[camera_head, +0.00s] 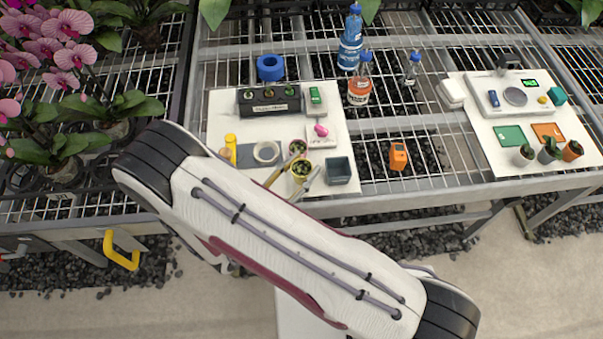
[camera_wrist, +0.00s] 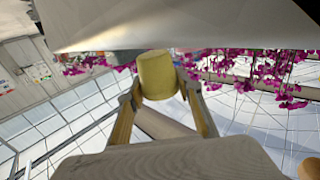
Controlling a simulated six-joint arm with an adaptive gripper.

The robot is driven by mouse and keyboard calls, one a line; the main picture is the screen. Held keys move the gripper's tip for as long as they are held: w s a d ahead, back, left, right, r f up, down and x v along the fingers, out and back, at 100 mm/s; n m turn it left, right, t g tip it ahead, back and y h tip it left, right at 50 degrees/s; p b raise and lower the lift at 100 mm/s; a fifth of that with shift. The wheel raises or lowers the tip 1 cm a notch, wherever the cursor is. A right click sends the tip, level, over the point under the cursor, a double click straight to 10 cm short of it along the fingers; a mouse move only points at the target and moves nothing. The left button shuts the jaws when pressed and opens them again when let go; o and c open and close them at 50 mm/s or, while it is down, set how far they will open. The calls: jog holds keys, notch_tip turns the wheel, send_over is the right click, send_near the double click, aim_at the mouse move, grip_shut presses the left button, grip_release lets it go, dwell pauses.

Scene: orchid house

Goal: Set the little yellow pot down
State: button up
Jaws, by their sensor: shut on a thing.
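The little yellow pot (camera_head: 300,171) holds a small green plant and is at the front of the left white board (camera_head: 225,113). My gripper (camera_head: 291,182) reaches in from the front, one finger on each side of the pot. In the wrist view the pot (camera_wrist: 157,72) sits between the two fingertips (camera_wrist: 160,92), which are shut on it. A grey-white surface fills the top of that view, close to the pot's end. I cannot tell whether the pot touches it.
A second small potted plant (camera_head: 297,147) stands just behind. A pink item on a white dish (camera_head: 321,131) and a black plug rack (camera_head: 269,100) lie farther back.

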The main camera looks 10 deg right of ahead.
aim_at(296, 182)
jog(key=shift+f, duration=1.55)
jog(key=shift+f, duration=0.2)
jog(key=o, duration=1.1)
jog(key=shift+a, duration=0.1)
jog(key=shift+v, duration=3.85)
jog(key=shift+w+a, duration=0.1)
jog(key=shift+c, duration=0.3)
